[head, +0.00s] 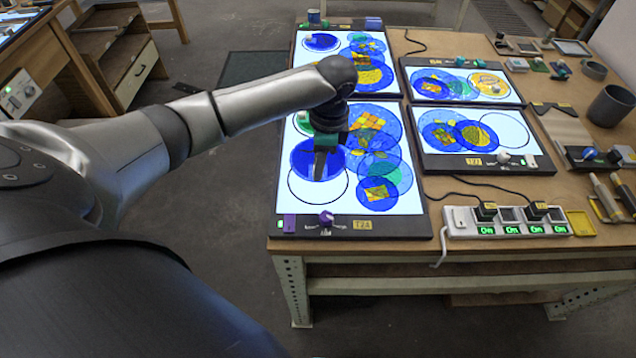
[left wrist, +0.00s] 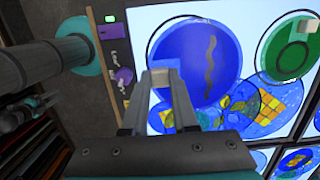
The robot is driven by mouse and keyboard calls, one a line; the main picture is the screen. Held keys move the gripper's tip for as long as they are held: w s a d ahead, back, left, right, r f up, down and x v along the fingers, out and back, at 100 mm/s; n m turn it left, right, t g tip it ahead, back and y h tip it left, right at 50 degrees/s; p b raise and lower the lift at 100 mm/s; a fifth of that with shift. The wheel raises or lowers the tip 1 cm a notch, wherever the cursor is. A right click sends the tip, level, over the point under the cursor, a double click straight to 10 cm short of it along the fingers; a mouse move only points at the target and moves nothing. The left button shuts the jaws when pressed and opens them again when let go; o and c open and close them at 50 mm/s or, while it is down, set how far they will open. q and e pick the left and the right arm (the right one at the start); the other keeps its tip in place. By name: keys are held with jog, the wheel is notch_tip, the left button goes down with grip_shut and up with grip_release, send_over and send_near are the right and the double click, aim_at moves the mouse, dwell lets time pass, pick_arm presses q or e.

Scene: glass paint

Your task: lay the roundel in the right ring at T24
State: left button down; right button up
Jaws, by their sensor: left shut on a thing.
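The T24 light panel, with its label (head: 362,225), lies at the near left of the bench. My left gripper (head: 320,174) is above this panel, shut on the small pale grip block (left wrist: 165,76) of a blue roundel (head: 303,160). In the left wrist view the roundel (left wrist: 200,58) carries an olive wavy band. A black-outlined ring (head: 305,194) shows partly under and nearer than the roundel, with a bare white crescent at its near side. The roundel overlaps it off-centre; I cannot tell whether it touches the panel.
A green roundel with a pale block (left wrist: 290,50) lies farther along the panel. Overlapping blue and teal discs (head: 375,150) fill its right side. A purple knob (head: 326,218) is on the near edge. Other lit panels (head: 460,82) and a power strip (head: 508,221) stand around.

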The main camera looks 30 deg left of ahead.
aim_at(316, 194)
pick_arm(q)
jog(key=shift+f+b, duration=0.45)
jog(key=shift+f, duration=2.95)
jog(key=shift+f, duration=0.1)
jog(key=c, duration=0.7)
grip_release()
jog(key=r, duration=0.4)
jog(key=r+p, duration=0.1)
jog(key=r, duration=0.3)
jog(key=d+r, duration=0.1)
jog(key=r, duration=0.3)
jog(key=shift+w+d+r+p, duration=0.1)
jog(key=shift+w+p, duration=0.25)
